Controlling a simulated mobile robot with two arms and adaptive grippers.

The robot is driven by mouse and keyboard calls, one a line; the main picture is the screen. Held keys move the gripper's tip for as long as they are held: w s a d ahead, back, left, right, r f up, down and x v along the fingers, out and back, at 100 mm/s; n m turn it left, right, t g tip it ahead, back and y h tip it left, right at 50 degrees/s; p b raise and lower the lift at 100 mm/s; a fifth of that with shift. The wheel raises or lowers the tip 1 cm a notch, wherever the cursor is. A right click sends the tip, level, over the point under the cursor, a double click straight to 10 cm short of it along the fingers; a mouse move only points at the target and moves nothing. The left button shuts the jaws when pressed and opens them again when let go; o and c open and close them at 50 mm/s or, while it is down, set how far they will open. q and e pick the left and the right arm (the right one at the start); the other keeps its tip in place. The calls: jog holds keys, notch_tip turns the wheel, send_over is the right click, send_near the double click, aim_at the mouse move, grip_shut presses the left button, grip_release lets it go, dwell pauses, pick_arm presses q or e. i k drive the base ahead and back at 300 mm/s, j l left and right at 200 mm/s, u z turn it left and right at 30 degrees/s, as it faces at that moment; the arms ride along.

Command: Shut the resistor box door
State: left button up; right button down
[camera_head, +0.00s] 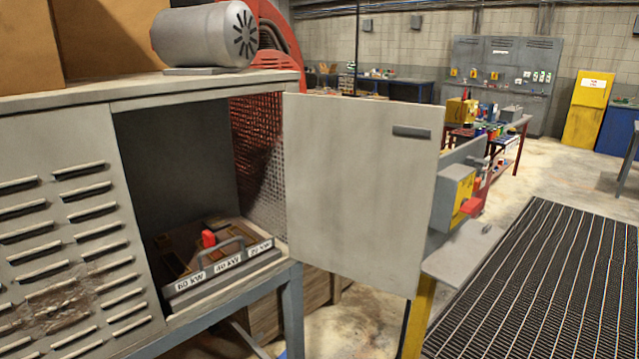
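The resistor box (60,220) is a grey metal cabinet with louvred slots at the left. Its door (350,200) is a flat grey panel that stands open, swung out to the right of the opening. A dark slot-shaped handle (411,132) sits near the door's upper right corner. Inside the open compartment is a unit (222,268) with a red knob and labels reading 60 kW, 40 kW and a third that is hard to read. Neither of my grippers shows in this view.
A grey motor (203,36) stands on top of the box. Right of the door are a yellow and grey switch box (456,196), a small grey plate (463,252) and a dark slatted grating (550,285). Bare floor shows behind, before a red-framed table (519,122).

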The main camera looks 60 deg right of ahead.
aim_at(359, 193)
jog(key=k+l+u, duration=0.1)
jog(key=l, duration=0.3)
jog(key=k+l+u, duration=0.1)
jog(key=l, duration=0.35)
jog(key=k+l+u, duration=0.1)
jog(key=l, duration=0.3)
jog(key=k+l+u, duration=0.1)
jog(key=l, duration=0.3)
jog(key=k+l+u, duration=0.15)
jog(key=l, duration=0.25)
jog(key=k+l, duration=0.15)
jog(key=l, duration=0.25)
jog(key=k+l, duration=0.15)
jog(key=l, duration=0.2)
jog(key=k+l, duration=0.15)
jog(key=l, duration=0.25)
jog(key=k+l, duration=0.15)
jog(key=l, duration=0.2)
jog(key=k+l, duration=0.15)
jog(key=l, duration=0.25)
